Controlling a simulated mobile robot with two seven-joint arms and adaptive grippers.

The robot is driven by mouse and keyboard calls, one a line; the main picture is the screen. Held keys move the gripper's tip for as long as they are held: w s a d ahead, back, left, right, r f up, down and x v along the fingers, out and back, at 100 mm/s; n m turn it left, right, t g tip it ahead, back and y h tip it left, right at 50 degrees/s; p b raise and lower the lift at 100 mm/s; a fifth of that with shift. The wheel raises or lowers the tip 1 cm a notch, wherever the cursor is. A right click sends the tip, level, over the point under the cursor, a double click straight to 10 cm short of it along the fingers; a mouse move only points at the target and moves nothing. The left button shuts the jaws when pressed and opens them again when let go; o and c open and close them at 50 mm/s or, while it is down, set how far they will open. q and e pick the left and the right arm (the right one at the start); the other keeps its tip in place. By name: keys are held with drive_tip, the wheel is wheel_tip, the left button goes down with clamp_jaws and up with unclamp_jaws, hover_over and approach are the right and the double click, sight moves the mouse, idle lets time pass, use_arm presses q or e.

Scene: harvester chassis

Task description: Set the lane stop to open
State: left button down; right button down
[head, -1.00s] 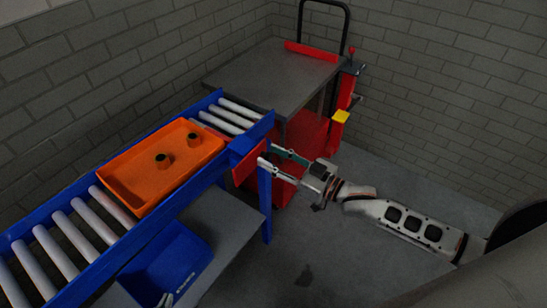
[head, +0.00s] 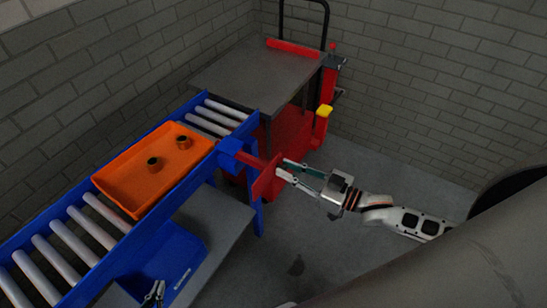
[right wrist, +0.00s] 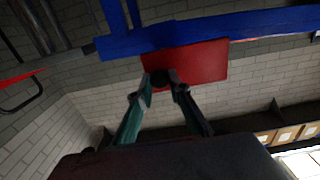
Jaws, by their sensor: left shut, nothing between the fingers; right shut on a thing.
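The lane stop shows as a red plate (head: 267,180) on a red bar (head: 250,160) that sticks out of a blue housing (head: 230,152) on the conveyor's right side. The plate stands clear of the housing. My right gripper (head: 279,168) is shut on the lane stop's dark knob at the plate's outer face. In the right wrist view, the fingertips (right wrist: 164,80) meet at this knob in front of the red plate (right wrist: 200,65). My left gripper (head: 155,293) is shut and empty at the bottom edge of the head view.
An orange tray (head: 120,187) with two dark round pieces sits on the rollers of the blue conveyor (head: 45,215). Bare rollers lie beyond it. A cart with a grey top (head: 250,75) stands at the conveyor's far end. A blue bin (head: 165,260) is below the conveyor.

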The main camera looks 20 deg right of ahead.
drive_tip(key=shift+s+d, duration=0.3)
drive_tip(key=shift+s, duration=0.15)
drive_tip(key=c, duration=1.9)
unclamp_jaws()
drive_tip(key=v, duration=1.2)
drive_tip(key=s+a+f+m+g+h, duration=0.1)
drive_tip(key=a+f+h, duration=0.1)
drive_tip(key=f, duration=0.3)
drive_tip(key=s+a+f+m+g+h, duration=0.1)
drive_tip(key=a+f+h, duration=0.2)
drive_tip(key=a+f, duration=0.2)
drive_tip(key=s+a+f+m+g+h, duration=0.1)
drive_tip(key=a+f+h, duration=0.2)
drive_tip(key=f, duration=0.2)
drive_tip(key=shift+s+a+f, duration=0.2)
drive_tip(key=shift+s+a, duration=0.05)
